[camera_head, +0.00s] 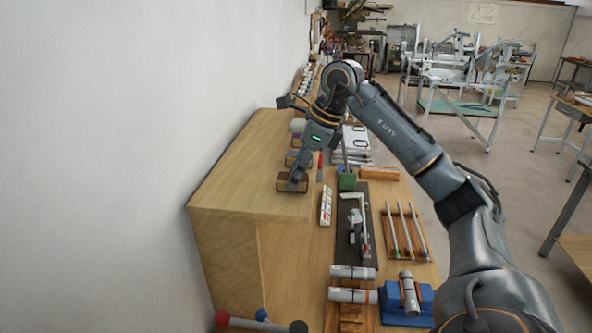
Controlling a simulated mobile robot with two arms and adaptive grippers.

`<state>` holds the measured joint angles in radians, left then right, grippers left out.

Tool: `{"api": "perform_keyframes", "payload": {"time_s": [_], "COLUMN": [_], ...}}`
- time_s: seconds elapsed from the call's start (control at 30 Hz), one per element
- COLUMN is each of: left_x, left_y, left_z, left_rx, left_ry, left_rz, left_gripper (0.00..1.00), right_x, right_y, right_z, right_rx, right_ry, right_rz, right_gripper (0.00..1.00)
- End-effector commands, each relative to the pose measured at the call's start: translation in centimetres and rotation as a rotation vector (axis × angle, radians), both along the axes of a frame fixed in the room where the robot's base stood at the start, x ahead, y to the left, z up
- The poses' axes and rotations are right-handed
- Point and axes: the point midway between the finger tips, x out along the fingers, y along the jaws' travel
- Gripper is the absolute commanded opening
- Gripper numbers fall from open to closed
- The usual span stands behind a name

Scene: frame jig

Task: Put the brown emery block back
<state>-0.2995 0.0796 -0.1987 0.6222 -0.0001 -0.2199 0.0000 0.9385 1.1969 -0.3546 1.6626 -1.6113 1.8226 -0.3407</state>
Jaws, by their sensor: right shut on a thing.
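The brown emery block (288,186) is at the front of the row on the raised wooden shelf (240,180). My right gripper (293,178) is shut on it from above. The block is at or just above the shelf top; I cannot tell whether it touches. The gripper's fingers hide part of the block. My left gripper is not in view.
More small blocks (292,159) stand in a row behind on the shelf. To the right, the lower bench holds a green block (347,181), a dark mat (352,252) with a metal tool, a rack of rods (404,232) and a blue cradle (392,311). The shelf's left part is clear.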

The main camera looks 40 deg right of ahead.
Motion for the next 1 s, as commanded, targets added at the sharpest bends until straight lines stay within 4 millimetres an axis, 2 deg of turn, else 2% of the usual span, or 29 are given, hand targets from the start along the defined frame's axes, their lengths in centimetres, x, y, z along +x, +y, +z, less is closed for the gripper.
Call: {"api": "perform_keyframes", "payload": {"time_s": [0.33,0.37,0.43,0.47,0.77,0.83,1.0], "left_x": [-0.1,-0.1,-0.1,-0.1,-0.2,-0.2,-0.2], "left_y": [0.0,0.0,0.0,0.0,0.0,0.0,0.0], "left_z": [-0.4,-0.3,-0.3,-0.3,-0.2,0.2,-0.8], "left_rx": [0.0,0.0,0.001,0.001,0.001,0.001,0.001], "left_ry": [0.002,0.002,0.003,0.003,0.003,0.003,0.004], "left_rz": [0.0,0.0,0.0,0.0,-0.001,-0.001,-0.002], "left_gripper": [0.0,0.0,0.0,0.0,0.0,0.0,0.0], "right_x": [0.0,0.0,0.0,0.0,0.0,0.0,-0.5], "right_y": [0.0,0.0,0.0,0.0,0.0,0.0,-0.5], "right_z": [-0.5,-0.4,-0.3,-0.3,-0.2,0.3,1.8], "right_rx": [0.0,0.0,0.0,0.0,0.0,0.0,0.0], "right_ry": [0.0,0.0,0.0,0.0,0.0,-0.001,-0.005], "right_rz": [0.001,0.001,0.001,0.001,0.001,0.001,0.0], "right_gripper": [0.07,0.43,0.57,0.59,0.59,0.59,0.59]}}
